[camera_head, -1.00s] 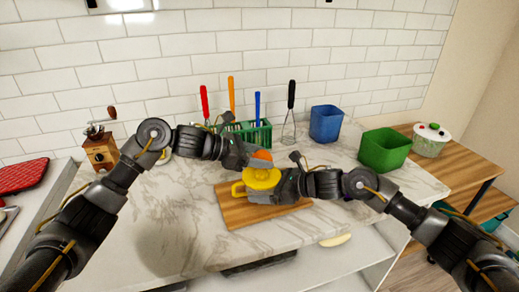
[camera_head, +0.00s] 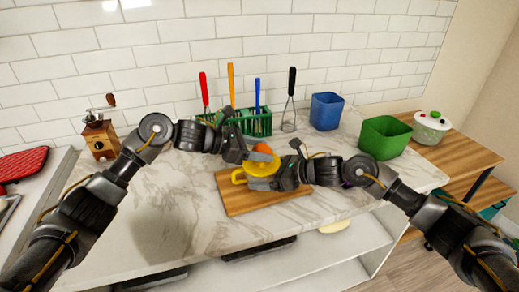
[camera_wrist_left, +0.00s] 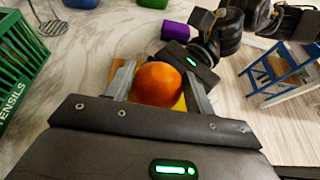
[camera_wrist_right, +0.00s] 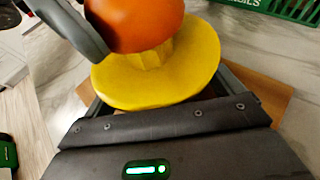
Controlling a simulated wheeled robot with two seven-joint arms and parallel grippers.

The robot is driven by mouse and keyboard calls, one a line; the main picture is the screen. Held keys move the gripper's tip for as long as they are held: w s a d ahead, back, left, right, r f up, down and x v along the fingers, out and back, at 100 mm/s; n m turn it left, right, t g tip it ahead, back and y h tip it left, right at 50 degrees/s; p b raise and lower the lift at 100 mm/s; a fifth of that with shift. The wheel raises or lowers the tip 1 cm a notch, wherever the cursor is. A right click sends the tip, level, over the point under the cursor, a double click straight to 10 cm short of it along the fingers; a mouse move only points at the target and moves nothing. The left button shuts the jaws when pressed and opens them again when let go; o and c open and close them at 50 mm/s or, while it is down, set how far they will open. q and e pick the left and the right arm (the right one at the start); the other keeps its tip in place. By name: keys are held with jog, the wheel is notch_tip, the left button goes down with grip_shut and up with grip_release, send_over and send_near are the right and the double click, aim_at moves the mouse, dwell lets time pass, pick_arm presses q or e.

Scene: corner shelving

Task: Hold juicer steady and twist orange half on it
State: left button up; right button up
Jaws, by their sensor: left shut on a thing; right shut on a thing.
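The yellow juicer (camera_head: 239,177) stands on the wooden cutting board (camera_head: 236,204); its wide dish and ribbed cone show in the right wrist view (camera_wrist_right: 190,75). The orange half (camera_head: 262,149) sits dome up over the cone, covering its top. My left gripper (camera_head: 250,157) comes from the left and is shut on the orange half, which shows between its two fingers in the left wrist view (camera_wrist_left: 157,84). My right gripper (camera_head: 262,182) comes from the right, lower down, and is shut on the juicer. Its fingertips are hidden under the dish in the right wrist view.
A green utensil holder (camera_head: 256,124) with several utensils stands behind the board. A blue bin (camera_head: 326,111) and a green bin (camera_head: 385,138) are at back right. A wooden grinder (camera_head: 100,138) is at left. The counter left of the board is clear.

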pick_arm(q)
jog(key=shift+f, duration=0.5)
dwell(0.7)
jog(key=shift+f+t, duration=0.1)
jog(key=shift+t, duration=0.2)
jog(key=n+t+y, duration=0.1)
jog(key=n+t, duration=0.2)
jog(key=shift+s+n+y, duration=0.3)
jog(key=shift+y, duration=0.1)
jog(key=shift+w+f+n+t+y, duration=0.1)
jog(key=shift+n+t+y, duration=0.7)
jog(key=shift+n+t, duration=0.35)
